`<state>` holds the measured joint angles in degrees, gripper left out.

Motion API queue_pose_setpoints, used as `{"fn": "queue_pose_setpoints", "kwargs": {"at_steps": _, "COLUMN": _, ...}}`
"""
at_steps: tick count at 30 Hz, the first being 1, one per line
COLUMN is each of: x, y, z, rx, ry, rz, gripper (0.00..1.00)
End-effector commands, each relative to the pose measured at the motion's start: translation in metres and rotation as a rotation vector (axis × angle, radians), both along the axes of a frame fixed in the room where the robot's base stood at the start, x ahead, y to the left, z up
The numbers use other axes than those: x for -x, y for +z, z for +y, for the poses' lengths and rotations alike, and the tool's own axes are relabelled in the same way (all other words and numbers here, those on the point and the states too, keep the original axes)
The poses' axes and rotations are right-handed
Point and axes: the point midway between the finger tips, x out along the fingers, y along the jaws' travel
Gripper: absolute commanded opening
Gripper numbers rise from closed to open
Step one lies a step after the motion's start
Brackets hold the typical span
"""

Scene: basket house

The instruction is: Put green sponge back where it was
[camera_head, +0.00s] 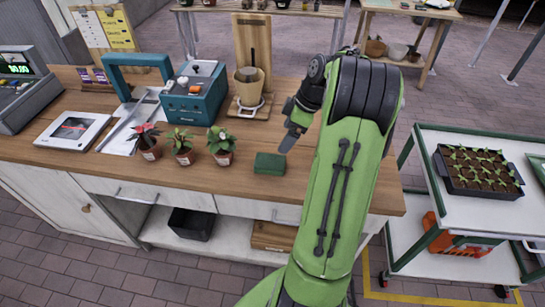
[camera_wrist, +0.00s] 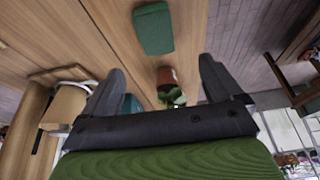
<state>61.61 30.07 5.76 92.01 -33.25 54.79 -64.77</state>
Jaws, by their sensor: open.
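The green sponge (camera_head: 270,163) lies flat on the wooden counter, right of the potted plants, in the head view. In the wrist view the sponge (camera_wrist: 153,28) shows at the top, beyond the fingertips and apart from them. My gripper (camera_head: 291,138) is above the counter, just right of and behind the sponge. In the wrist view my gripper (camera_wrist: 160,72) has its two dark fingers spread wide, with nothing between them held. The head view hides part of the gripper behind my green arm.
Several small potted plants (camera_head: 182,148) stand left of the sponge. A blue box (camera_head: 195,95) and a beige pot on a stand (camera_head: 250,85) are behind. A cart (camera_head: 470,205) with a seedling tray stands at the right. Bare counter lies in front of the sponge.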

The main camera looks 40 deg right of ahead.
Motion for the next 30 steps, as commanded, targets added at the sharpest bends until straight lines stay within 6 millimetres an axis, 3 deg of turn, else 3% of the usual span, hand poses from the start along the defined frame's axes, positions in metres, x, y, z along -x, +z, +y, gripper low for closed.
{"fn": "queue_pose_setpoints", "kwargs": {"at_steps": 3, "x": -0.013, "y": 0.042, "z": 0.068, "rx": 0.047, "ry": -0.057, "rz": 0.034, "gripper": 0.93}}
{"fn": "queue_pose_setpoints", "kwargs": {"at_steps": 6, "x": -0.004, "y": 0.074, "z": 0.136, "rx": 0.087, "ry": -0.16, "rz": 0.048, "gripper": 0.93}}
{"fn": "queue_pose_setpoints", "kwargs": {"at_steps": 9, "x": 0.025, "y": 0.098, "z": 0.2, "rx": 0.108, "ry": -0.278, "rz": 0.028, "gripper": 0.93}}
{"fn": "queue_pose_setpoints", "kwargs": {"at_steps": 13, "x": 0.084, "y": 0.11, "z": 0.259, "rx": 0.083, "ry": -0.442, "rz": -0.039, "gripper": 0.93}}
{"fn": "queue_pose_setpoints", "kwargs": {"at_steps": 16, "x": 0.124, "y": 0.105, "z": 0.279, "rx": 0.03, "ry": -0.542, "rz": -0.085, "gripper": 0.93}}
{"fn": "queue_pose_setpoints", "kwargs": {"at_steps": 19, "x": 0.147, "y": 0.097, "z": 0.285, "rx": -0.015, "ry": -0.606, "rz": -0.109, "gripper": 0.93}}
{"fn": "queue_pose_setpoints", "kwargs": {"at_steps": 30, "x": 0.154, "y": 0.094, "z": 0.286, "rx": -0.033, "ry": -0.634, "rz": -0.115, "gripper": 0.93}}
